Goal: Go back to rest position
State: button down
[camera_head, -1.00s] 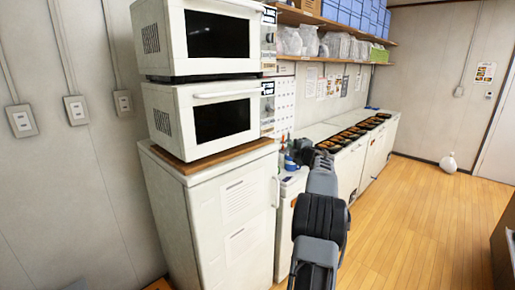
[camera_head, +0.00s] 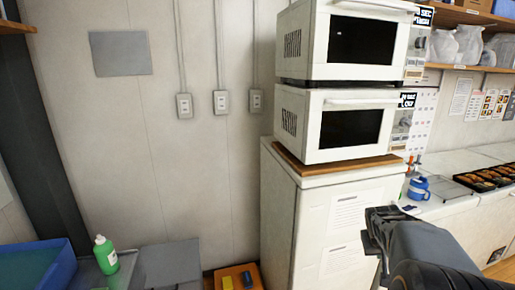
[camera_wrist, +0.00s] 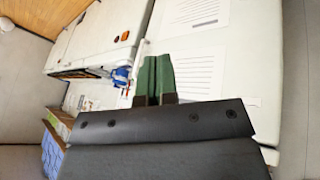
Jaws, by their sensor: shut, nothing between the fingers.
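My gripper (camera_head: 376,232) is at the lower right of the head view, in front of the white fridge (camera_head: 278,215). In the wrist view its two green fingers (camera_wrist: 155,78) lie side by side, closed, with nothing between them. The fridge front with printed sheets (camera_wrist: 194,72) shows behind the fingers. No object is held.
Two stacked microwaves (camera_head: 345,125) stand on a wooden board on the fridge. A counter on the right holds a blue and white jug (camera_head: 419,188) and black bento trays (camera_head: 484,180). A green bottle (camera_head: 105,254) and blue bin (camera_head: 38,266) are at lower left.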

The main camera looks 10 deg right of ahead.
jog(key=s+a+n+y, duration=0.2)
jog(key=s+a, duration=0.3)
jog(key=a, duration=0.8)
jog(key=s+a+r+n+y, duration=0.1)
jog(key=s+a, duration=0.4)
jog(key=a, duration=0.8)
jog(key=shift+a+r+n+t+y, duration=0.2)
jog(key=shift+n+t+y, duration=0.2)
jog(key=shift+y, duration=0.5)
jog(key=shift+d, duration=0.1)
